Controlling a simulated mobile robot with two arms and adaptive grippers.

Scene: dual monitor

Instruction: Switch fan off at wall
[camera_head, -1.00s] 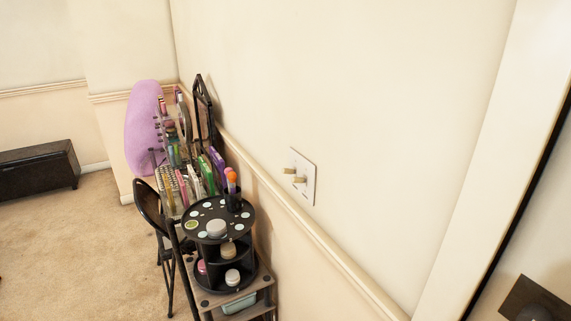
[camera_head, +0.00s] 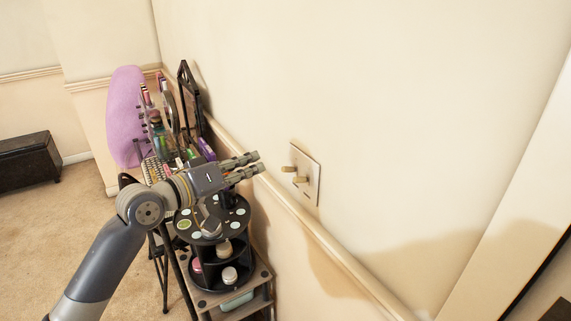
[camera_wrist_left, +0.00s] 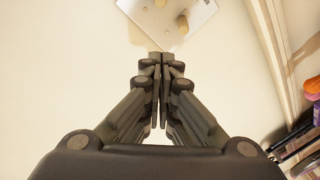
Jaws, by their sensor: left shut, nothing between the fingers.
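A white wall plate (camera_head: 309,172) with two tan toggle switches is fixed to the wall at the middle of the head view. One toggle (camera_head: 289,169) sits higher and further left, the other (camera_head: 300,180) lower and nearer. My left gripper (camera_head: 256,162) is shut and empty, to the left of the plate and apart from it, its fingers pointing at the wall. In the left wrist view the plate (camera_wrist_left: 200,12) is partly cut off at the top, just beyond the closed fingertips (camera_wrist_left: 161,58). My right gripper is not in view. No fan shows.
A black tiered organizer (camera_head: 237,231) with cosmetics stands below my left gripper, on a cluttered vanity beside a purple cushion (camera_head: 124,115). A chair rail (camera_head: 330,245) runs along the wall below the plate. A dark bench (camera_head: 27,160) is at far left.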

